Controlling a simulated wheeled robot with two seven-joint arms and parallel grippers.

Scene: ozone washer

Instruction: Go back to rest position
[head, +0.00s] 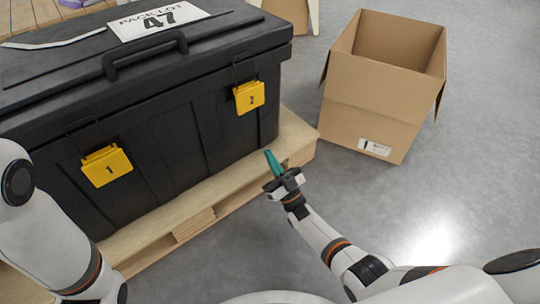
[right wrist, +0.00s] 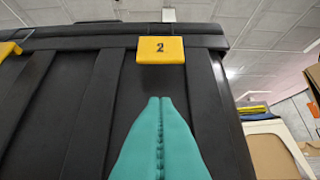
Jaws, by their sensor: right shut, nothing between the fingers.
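My right gripper (head: 273,163) has teal fingers and is shut and empty. It is in front of the right end of a black case, below the yellow latch marked 2 (head: 249,97). In the right wrist view its teal fingers (right wrist: 160,125) are pressed together, pointing up toward the black case (right wrist: 95,100) and the same yellow latch (right wrist: 160,49). My left arm comes in at the lower left of the head view. Its gripper is out of the picture.
The black case (head: 200,130) sits on a wooden pallet (head: 295,135), with a second yellow latch marked 1 (head: 107,166) and a "PACK LOT 47" sheet (head: 158,20) on its lid. An open cardboard box (head: 370,115) stands at right. Grey floor (head: 470,170) is clear at right.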

